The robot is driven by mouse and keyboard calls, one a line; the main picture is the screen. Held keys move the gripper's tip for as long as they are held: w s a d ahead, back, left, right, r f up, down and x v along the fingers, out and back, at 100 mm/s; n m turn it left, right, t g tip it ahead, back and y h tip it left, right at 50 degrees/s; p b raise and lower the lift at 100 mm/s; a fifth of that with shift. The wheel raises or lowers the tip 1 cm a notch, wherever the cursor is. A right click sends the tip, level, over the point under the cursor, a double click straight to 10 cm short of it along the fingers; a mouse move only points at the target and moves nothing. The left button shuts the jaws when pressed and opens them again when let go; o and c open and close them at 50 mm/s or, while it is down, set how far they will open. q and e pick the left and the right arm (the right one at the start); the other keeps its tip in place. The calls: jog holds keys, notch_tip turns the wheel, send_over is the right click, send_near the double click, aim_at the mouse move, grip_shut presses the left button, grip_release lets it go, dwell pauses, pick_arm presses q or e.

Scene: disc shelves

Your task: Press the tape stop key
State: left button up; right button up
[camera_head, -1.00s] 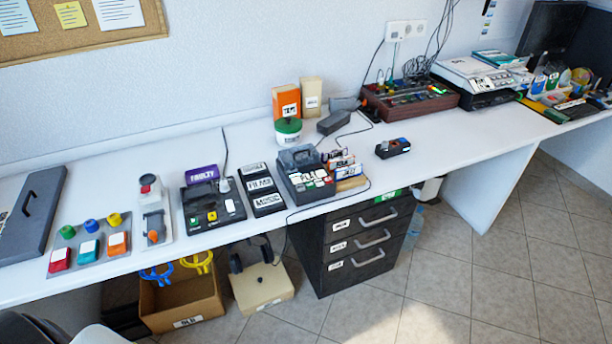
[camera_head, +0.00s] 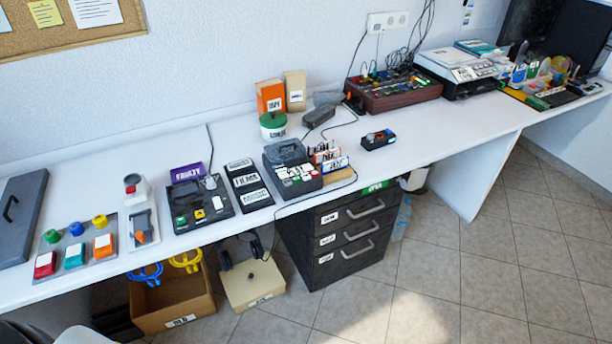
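A dark grey desktop device with a raised lid and several white labelled keys (camera_head: 297,178) stands mid-desk and looks like a tape player. Its key labels are too small to read, so I cannot tell which key is stop. To its left is a black device (camera_head: 210,217) with a green key, a yellow key and a white key; a purple sign reading FAULTY (camera_head: 187,172) stands at its back. Neither of my grippers is in view, and nothing touches either device.
Between the two devices lies a black labelled panel (camera_head: 248,184). Small boxes on a wooden stand (camera_head: 336,175) sit close right of the keyed device. Coloured buttons (camera_head: 75,256) are at the left. A drawer cabinet (camera_head: 345,240) stands below.

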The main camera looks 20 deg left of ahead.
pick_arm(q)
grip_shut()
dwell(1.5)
